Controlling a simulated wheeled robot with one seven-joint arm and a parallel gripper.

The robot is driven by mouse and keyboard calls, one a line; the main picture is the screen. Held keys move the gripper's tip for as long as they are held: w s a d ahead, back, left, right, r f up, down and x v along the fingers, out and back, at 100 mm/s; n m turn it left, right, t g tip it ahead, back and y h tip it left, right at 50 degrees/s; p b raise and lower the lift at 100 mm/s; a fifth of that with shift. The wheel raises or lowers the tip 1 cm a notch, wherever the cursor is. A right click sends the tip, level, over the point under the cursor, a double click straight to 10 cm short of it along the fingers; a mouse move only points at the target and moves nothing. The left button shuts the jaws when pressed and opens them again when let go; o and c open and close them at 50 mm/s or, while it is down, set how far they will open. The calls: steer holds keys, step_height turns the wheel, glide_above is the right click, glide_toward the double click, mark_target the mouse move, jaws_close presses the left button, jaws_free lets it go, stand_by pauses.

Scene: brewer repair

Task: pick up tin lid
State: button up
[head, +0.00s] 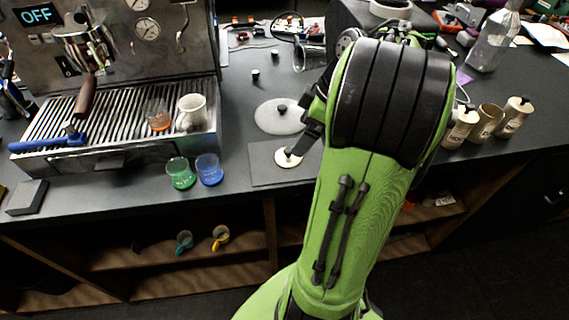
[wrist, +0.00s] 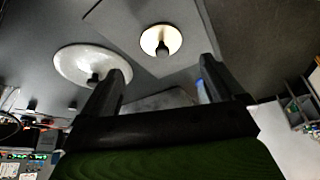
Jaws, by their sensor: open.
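The tin lid (head: 282,160) is a small cream disc with a dark knob. It lies on a dark square mat (head: 262,177) near the counter's front edge. In the wrist view the lid (wrist: 152,36) lies just beyond and between my fingertips, its knob pointing toward the gripper. My gripper (wrist: 161,66) is open with nothing between its fingers. In the head view my gripper (head: 300,145) is partly hidden by my arm, close above the lid's right side. Three cream tins (head: 487,122) stand at the right; the middle one looks lidless.
A larger grey disc with a dark knob (head: 272,120) lies just behind the mat. Green (head: 181,175) and blue (head: 209,170) cups stand left of it. The espresso machine (head: 110,50) fills the left. A glass bottle (head: 492,45) stands at the back right.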

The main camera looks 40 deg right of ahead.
mark_target(288, 154)
steer(key=b+x, duration=0.3)
steer(key=x, duration=0.4)
steer(key=shift+a+f, duration=0.1)
steer(key=shift+f, duration=0.15)
steer(key=shift+s+r, duration=0.1)
steer(key=c, duration=1)
